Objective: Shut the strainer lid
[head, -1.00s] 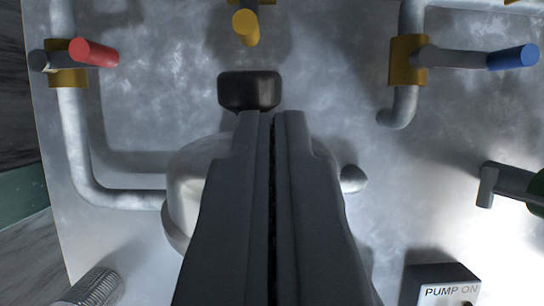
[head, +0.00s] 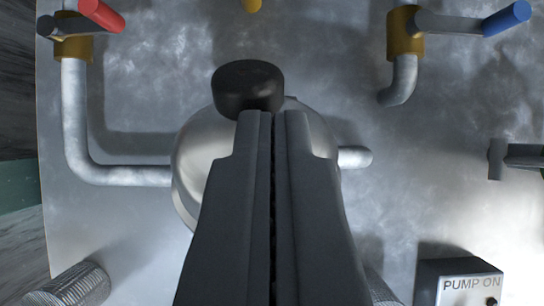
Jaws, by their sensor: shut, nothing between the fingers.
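The strainer (head: 195,180) is a round, shiny metal body in the middle of the head view, joined to a pipe on its left and a short stub on its right. A black rounded knob (head: 248,85) shows at its upper edge and looks to be the lid's handle. My gripper (head: 273,115) is shut and empty. Its fingertips overlap the lower edge of the knob in the picture; I cannot tell whether they touch it. The fingers hide much of the strainer, so how far the lid stands open cannot be made out.
A red-handled valve (head: 100,15) is at upper left and a blue-handled valve (head: 505,18) at upper right. A pipe (head: 75,130) runs down the left. A "PUMP ON" box (head: 468,282) is at lower right. A ribbed cylinder (head: 75,285) is at lower left.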

